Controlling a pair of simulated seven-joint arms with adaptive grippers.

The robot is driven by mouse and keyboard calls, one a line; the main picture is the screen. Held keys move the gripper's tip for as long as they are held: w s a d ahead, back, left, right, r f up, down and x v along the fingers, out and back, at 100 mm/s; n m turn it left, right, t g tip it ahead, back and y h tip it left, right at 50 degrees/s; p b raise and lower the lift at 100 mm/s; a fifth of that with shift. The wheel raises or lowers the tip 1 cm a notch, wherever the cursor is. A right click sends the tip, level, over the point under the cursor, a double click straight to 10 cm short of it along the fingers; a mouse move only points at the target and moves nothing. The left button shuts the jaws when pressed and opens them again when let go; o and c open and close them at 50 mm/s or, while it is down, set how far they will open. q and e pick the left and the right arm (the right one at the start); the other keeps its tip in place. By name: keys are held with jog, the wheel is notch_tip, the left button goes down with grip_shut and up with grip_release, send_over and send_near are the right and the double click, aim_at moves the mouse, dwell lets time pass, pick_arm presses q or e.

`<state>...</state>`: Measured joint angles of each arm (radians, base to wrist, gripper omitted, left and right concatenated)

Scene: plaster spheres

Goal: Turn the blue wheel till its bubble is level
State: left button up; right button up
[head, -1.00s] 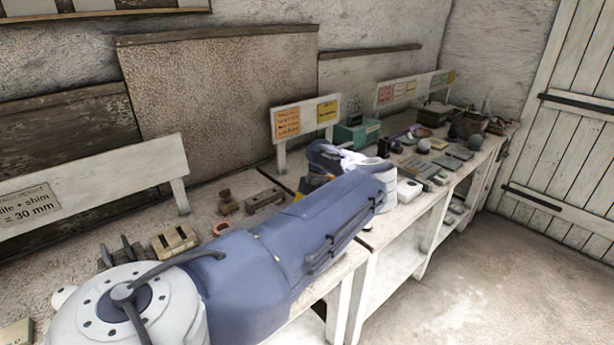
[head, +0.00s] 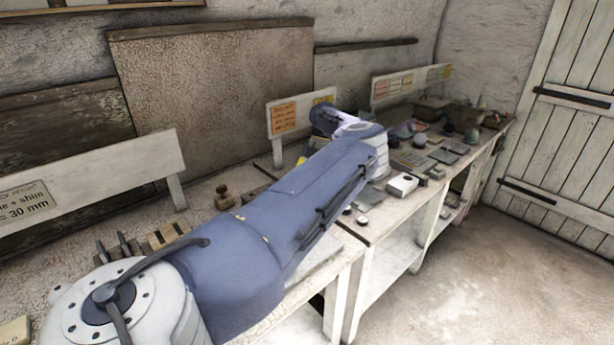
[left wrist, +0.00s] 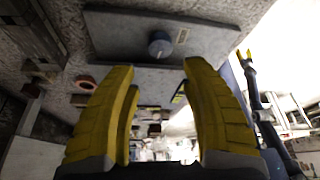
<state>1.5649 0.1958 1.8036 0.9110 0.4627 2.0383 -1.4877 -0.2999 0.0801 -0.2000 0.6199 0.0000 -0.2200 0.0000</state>
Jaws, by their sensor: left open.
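A round blue-grey knob, which looks like the blue wheel (left wrist: 159,45), sits on a flat grey plate (left wrist: 118,36) in the left wrist view. A small pale label or vial (left wrist: 183,35) lies on the plate beside it; I cannot make out a bubble. My left gripper (left wrist: 158,80) has its two yellow fingers spread wide and empty. The wheel shows beyond the fingertips, between them and apart from them. In the head view my left arm hides the wheel and most of this gripper.
The long bench carries a wooden stamp-like piece (head: 222,197), a slotted block (head: 166,234), a white box (head: 402,184) and a dark ball (head: 420,139). Sign boards (head: 90,177) stand along its back. The floor (head: 480,275) in front is clear.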

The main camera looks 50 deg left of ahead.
pick_arm(q)
jog(key=shift+v, duration=1.05)
